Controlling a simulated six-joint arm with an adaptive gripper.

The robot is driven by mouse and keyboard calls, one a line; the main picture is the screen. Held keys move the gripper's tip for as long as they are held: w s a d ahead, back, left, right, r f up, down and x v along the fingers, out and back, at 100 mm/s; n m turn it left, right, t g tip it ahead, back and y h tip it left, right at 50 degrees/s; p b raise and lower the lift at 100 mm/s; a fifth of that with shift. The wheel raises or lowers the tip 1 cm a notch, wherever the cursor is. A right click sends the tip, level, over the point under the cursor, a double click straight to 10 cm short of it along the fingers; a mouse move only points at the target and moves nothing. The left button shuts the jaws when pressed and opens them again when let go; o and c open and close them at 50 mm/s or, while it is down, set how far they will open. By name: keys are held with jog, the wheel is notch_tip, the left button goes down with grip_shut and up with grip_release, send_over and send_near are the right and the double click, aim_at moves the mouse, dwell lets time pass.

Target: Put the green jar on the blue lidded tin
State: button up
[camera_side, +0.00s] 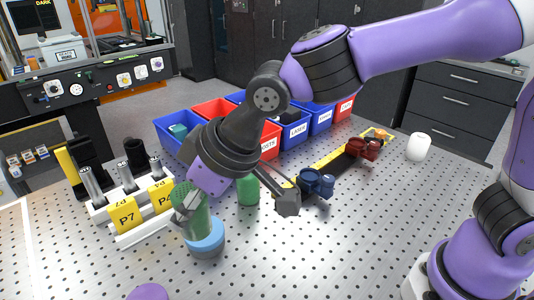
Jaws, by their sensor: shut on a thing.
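A green jar (198,222) with a fine-patterned side is at my gripper (188,207), which is shut on it. The jar is upright, directly over the blue lidded tin (207,243). Its lower end appears to meet the tin's lid; I cannot tell whether it rests there or hangs just above. The tin stands on the perforated metal table.
A second green cylinder (248,191) stands just behind and right. A white rack (128,236) with yellow labels is at left. Blue and red bins (297,135) line the back. Clamps (317,184) and a white cylinder (418,147) are at right. A purple round thing (148,292) is in front.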

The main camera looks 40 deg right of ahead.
jog(key=w+d+f, duration=0.1)
jog(key=w, duration=0.1)
jog(key=w+d+f, duration=0.1)
jog(key=w+f, duration=0.1)
jog(key=w+d+f, duration=0.1)
jog(key=w, duration=0.1)
jog(key=shift+d+f, duration=0.25)
jog(key=shift+f, duration=1.85)
jog(key=shift+f, duration=0.1)
jog(key=o, duration=1.3)
